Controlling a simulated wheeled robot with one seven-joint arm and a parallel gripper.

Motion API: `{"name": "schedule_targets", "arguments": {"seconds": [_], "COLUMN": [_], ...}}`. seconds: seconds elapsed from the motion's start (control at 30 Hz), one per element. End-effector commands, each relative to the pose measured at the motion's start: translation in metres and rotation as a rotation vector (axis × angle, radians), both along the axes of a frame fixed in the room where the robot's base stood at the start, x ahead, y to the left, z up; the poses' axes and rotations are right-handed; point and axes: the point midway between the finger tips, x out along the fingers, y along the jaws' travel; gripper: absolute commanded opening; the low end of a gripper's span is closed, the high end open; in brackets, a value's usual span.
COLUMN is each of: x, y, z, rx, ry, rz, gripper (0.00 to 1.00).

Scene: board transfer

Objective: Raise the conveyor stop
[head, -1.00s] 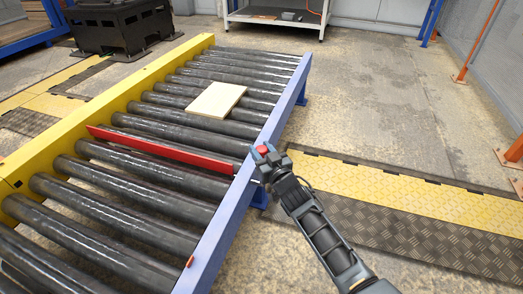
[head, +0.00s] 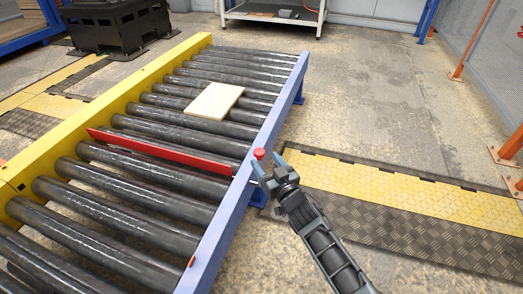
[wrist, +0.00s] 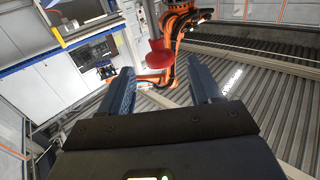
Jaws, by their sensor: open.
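The conveyor stop is a long red bar (head: 160,152) lying low across the rollers in the head view, from the yellow side rail to near the blue one. A red knob (head: 259,153) shows at the outer edge of the blue rail. My gripper (head: 270,162) is open beside the blue rail, just below the knob in the picture. In the wrist view, the red knob (wrist: 160,53) shows at the gap between the two spread fingertips of my gripper (wrist: 160,66), with nothing held. I cannot tell whether the fingers touch it.
A pale board (head: 214,102) lies on the rollers (head: 200,134) beyond the red bar. The blue rail (head: 230,205) is close to my gripper. A yellow and dark floor plate (head: 400,205) lies to the right, with open floor beyond.

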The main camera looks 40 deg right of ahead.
Motion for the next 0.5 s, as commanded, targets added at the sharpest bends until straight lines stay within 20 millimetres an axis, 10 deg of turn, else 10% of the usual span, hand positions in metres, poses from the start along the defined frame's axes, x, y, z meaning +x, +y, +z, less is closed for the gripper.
{"name": "schedule_targets", "arguments": {"seconds": [0.5], "x": [-0.025], "y": [0.006], "z": [0.0], "rx": [0.0], "ry": [-0.001], "rz": [0.0], "gripper": [0.64]}}
